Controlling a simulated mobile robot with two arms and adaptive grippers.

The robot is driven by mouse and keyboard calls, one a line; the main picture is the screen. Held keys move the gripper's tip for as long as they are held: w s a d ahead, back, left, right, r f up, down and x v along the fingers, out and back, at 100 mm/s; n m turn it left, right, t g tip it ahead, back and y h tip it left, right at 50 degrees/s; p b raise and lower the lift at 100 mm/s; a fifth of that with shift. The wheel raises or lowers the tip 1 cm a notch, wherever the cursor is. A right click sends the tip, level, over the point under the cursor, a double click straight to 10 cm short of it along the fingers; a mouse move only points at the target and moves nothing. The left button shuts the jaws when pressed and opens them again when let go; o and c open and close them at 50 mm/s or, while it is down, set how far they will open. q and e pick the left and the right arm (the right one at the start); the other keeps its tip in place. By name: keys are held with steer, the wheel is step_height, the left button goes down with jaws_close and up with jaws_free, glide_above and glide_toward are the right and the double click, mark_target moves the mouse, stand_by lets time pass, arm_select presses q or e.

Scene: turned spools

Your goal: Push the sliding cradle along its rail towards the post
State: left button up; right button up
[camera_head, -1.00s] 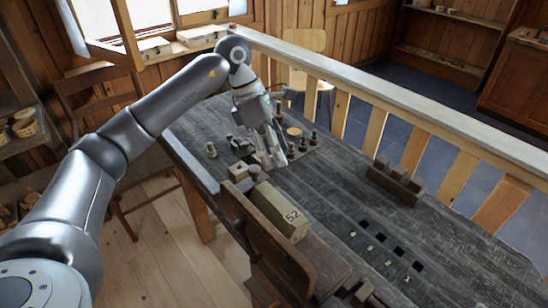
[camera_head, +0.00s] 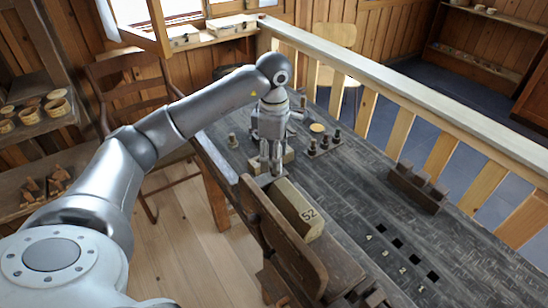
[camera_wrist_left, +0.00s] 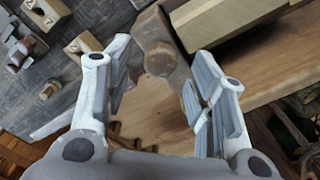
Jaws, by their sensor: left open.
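My left gripper (camera_head: 271,165) points down at the near left edge of the dark table, its fingers open. In the left wrist view, its fingers (camera_wrist_left: 160,88) are apart, with a brown wooden piece with a round end (camera_wrist_left: 158,62) showing between them; I cannot tell if they touch it. A long wooden block marked 52 (camera_head: 296,210) lies just in front of the gripper along the table edge; its side also shows in the left wrist view (camera_wrist_left: 235,38). I cannot tell for certain which pieces are the cradle, rail and post. My right gripper is not in view.
Several small spools and pegs (camera_head: 325,142) stand behind the gripper. A dark notched rack (camera_head: 418,188) stands near the pale railing (camera_head: 400,90). Square holes with numbers (camera_head: 397,244) mark the right part of the table.

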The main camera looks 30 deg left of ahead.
arm_select(q)
steer(key=shift+f, duration=0.9)
steer(key=shift+c, duration=0.3)
jaws_close()
